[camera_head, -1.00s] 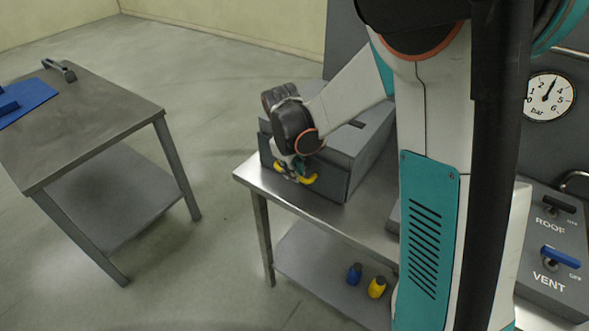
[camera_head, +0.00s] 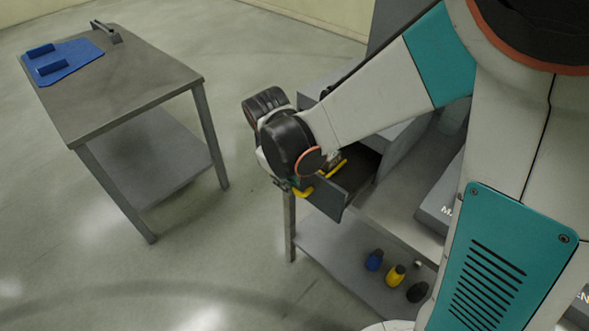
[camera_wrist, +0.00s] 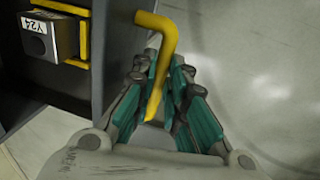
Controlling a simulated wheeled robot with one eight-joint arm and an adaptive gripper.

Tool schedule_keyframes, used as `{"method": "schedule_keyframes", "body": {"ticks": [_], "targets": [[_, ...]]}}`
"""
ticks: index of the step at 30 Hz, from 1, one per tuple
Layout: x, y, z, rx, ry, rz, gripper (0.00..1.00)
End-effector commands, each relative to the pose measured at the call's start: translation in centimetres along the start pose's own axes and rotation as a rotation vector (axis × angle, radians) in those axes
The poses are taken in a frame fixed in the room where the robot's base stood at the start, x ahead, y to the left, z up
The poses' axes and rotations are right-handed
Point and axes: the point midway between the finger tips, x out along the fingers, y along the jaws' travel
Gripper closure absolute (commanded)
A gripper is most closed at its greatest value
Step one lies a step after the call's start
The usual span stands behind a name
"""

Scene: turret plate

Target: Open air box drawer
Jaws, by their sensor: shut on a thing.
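The air box (camera_head: 322,86) is a grey box on a metal table, largely hidden behind my arm in the head view. Its drawer (camera_head: 332,200) stands pulled out, with a dark inside. The wrist view shows the drawer's grey front panel (camera_wrist: 112,60) edge-on, with a yellow handle (camera_wrist: 162,45) on it. My gripper (camera_wrist: 166,80) is shut on this handle, its green fingers on either side of the bar. A grey block marked Y24 (camera_wrist: 37,40) sits in a yellow holder (camera_wrist: 82,40) inside the drawer.
Blue, yellow and black bottle-like items (camera_head: 396,275) stand on the shelf below. A separate metal table (camera_head: 140,95) at the left holds a blue plate (camera_head: 68,68) and a grey handle-like part (camera_head: 106,32). Open floor lies between the tables.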

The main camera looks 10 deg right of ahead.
Motion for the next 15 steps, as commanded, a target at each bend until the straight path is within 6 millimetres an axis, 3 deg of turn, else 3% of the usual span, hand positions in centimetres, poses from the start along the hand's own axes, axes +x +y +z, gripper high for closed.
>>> {"method": "schedule_keyframes", "body": {"ticks": [12,13,15], "targets": [[-0.09,-0.25,-0.03,0.0,0.0,0.001,1.0],[-0.09,-0.25,-0.03,0.0,0.0,0.001,0.8],[-0.08,-0.24,-0.03,0.0,0.0,0.001,0.79]]}}
